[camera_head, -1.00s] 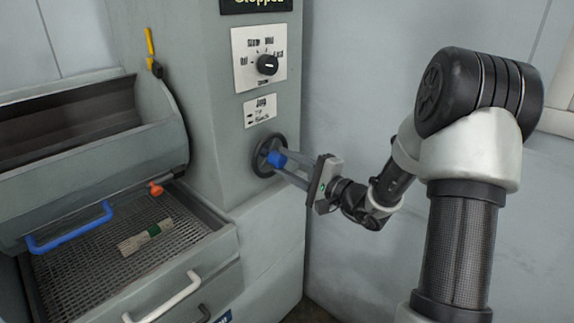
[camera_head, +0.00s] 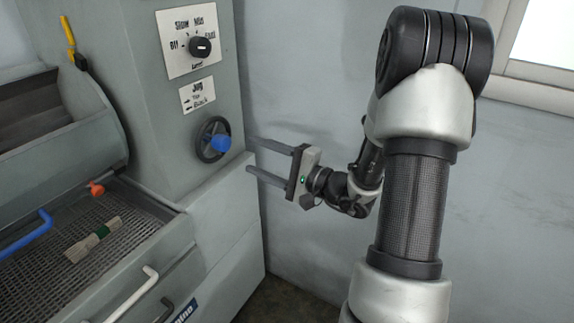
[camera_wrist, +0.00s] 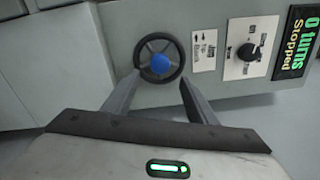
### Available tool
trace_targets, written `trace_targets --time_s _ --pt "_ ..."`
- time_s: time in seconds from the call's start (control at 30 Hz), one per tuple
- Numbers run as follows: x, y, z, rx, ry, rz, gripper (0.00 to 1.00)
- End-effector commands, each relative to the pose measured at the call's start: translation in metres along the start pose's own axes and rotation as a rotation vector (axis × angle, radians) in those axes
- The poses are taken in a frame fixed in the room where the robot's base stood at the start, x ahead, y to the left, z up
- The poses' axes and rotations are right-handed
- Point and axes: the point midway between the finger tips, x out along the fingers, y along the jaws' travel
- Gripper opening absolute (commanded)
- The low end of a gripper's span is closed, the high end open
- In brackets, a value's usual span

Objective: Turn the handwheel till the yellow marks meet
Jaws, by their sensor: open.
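The handwheel (camera_head: 201,139) is a small dark wheel with a blue knob (camera_head: 221,144) on the grey machine's front. In the wrist view the wheel (camera_wrist: 160,36) is seen nearly face on, with the blue knob (camera_wrist: 161,65) near its middle. My gripper (camera_head: 249,154) is open and empty, its fingers pointing at the machine just right of the wheel. A yellow strip (camera_head: 68,32) shows at the upper left; I cannot tell whether marks meet.
A selector dial (camera_head: 201,47) and a Jog label (camera_head: 197,95) sit above the wheel. At left are a mesh tray (camera_head: 125,232), a blue handle (camera_head: 28,235) and an orange knob (camera_head: 96,188). A wall stands at right.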

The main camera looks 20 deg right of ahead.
Motion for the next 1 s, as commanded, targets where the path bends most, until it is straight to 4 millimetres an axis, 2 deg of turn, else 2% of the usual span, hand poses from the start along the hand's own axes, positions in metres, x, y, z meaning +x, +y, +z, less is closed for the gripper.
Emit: trace_targets --time_s 0.03,0.2,0.4,0.6,1.0 --pt "-0.014 -0.001 -0.001 0.001 0.006 0.000 0.52" --pt "-0.051 -0.001 -0.001 0.002 0.005 0.000 0.52" --pt "-0.078 0.000 0.000 0.000 0.001 0.000 0.52" --pt "-0.087 0.000 0.000 0.000 0.001 0.000 0.52" --pt "-0.086 0.000 0.000 0.000 -0.001 0.001 0.52"
